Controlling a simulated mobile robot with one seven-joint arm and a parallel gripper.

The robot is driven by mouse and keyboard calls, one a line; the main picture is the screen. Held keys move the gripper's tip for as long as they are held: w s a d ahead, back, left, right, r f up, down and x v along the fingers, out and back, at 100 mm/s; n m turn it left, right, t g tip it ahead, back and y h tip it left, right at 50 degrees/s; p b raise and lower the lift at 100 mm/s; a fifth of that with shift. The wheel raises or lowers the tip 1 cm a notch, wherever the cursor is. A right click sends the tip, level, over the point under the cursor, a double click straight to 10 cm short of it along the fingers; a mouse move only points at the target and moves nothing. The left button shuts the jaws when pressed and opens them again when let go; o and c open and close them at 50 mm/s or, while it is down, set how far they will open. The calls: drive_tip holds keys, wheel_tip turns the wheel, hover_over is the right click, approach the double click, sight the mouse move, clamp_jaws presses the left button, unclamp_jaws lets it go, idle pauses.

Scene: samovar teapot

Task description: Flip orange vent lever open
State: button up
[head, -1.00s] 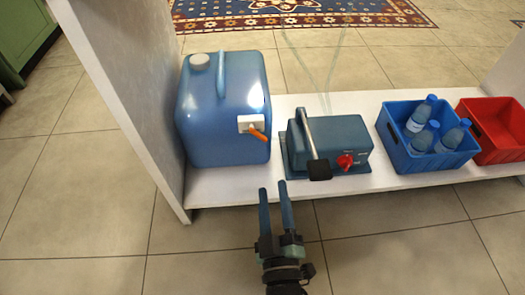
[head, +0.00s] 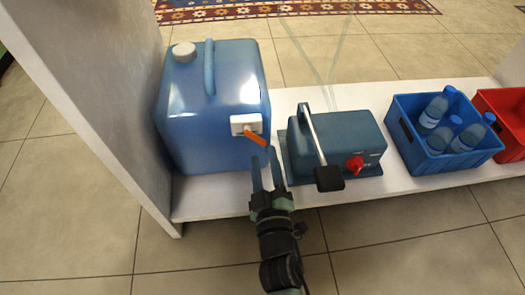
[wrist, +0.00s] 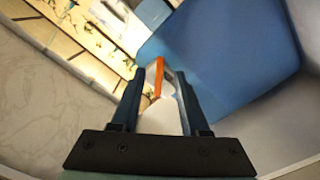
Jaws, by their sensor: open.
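The orange vent lever (head: 256,138) sticks out down and to the right from a white plate (head: 243,124) on the front of the blue water container (head: 190,110). My gripper (head: 264,160) is open just below and in front of the lever's free end in the head view. In the wrist view the orange lever (wrist: 159,77) shows between the two open fingers (wrist: 160,75), near their tips. I cannot tell whether a finger touches the lever.
A dark teal box (head: 350,140) with a black-ended handle and red knob (head: 354,163) stands close to the right. Beyond are a blue crate (head: 440,161) with bottles and a red crate (head: 512,140). A white panel (head: 100,90) rises at left. Floor in front is clear.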

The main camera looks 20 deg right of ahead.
sight(262, 144)
drive_tip(key=shift+x, duration=1.7)
clamp_jaws()
